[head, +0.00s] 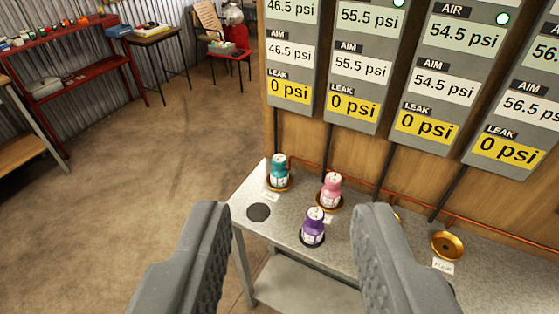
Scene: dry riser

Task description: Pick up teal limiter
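The teal limiter (279,172) stands upright in a brass cup at the far left corner of the grey bench (285,228). A white label lies in front of it. My gripper (290,240) is open and empty, its two grey fingers wide apart in the foreground. The teal limiter shows in the gap between the fingers, farther off and beyond their tips. Nothing hides it.
A pink limiter (331,190) stands in a brass cup to the right. A purple limiter (313,227) stands nearer, on a dark spot. An empty dark disc (258,212) and an empty brass cup (447,246) are on the bench. Gauge panels (360,70) hang behind.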

